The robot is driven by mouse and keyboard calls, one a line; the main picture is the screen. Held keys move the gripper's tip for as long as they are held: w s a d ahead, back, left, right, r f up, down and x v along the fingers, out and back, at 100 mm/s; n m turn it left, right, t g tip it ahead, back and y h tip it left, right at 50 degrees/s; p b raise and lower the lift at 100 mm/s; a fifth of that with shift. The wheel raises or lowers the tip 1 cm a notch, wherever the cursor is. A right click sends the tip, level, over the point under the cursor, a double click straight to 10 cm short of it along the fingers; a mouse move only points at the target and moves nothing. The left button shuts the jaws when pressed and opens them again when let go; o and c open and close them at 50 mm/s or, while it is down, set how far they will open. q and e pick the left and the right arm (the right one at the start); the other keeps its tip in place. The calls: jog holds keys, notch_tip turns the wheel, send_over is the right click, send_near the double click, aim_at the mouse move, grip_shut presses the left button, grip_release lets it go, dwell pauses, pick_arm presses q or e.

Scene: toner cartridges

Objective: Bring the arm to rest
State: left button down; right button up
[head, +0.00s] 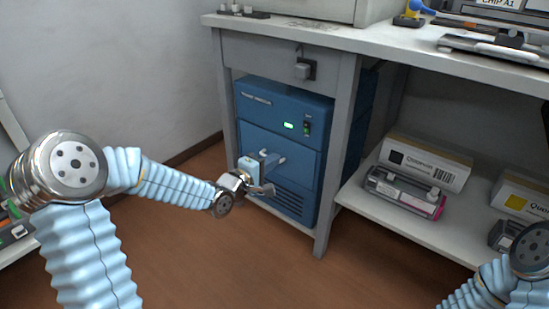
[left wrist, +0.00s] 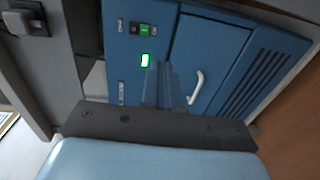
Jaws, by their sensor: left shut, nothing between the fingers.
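My left arm reaches in from the left in the head view, and its gripper (head: 268,161) is in front of the blue machine (head: 252,134) under the bench. In the left wrist view the two fingers (left wrist: 160,86) are together with nothing between them. A white curved handle (left wrist: 196,87) on the blue machine's door (left wrist: 210,62) shows just to the right of the fingers, with a visible gap. The door looks shut. Only part of my right arm shows at the bottom right of the head view; its gripper is out of sight.
The grey bench (head: 350,38) overhangs the machine. On the lower shelf (head: 385,216) lie a toner cartridge (head: 405,192) with a magenta end and white boxes (head: 427,163). The brown floor (head: 200,265) is clear.

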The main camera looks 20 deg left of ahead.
dwell(0.3)
pick_arm(q)
jog(key=s+d+f+m+g+y+p, duration=0.1)
jog(key=s+d+f+m+g+p, duration=0.4)
jog(key=s+f, duration=0.5)
jog(key=s+d+f+m+g+p, duration=0.35)
jog(key=s+f+g, duration=0.35)
jog(key=f, duration=0.4)
jog(key=s+d+f+m+g+p, duration=0.1)
jog(key=s+f+m+g+p, duration=0.1)
jog(key=s, duration=1)
notch_tip(320, 180, down, 2)
jog(key=shift+s+d+f+m+g+y, duration=0.1)
jog(key=shift+s+d+m+g+y, duration=0.25)
jog(key=shift+m+g, duration=0.4)
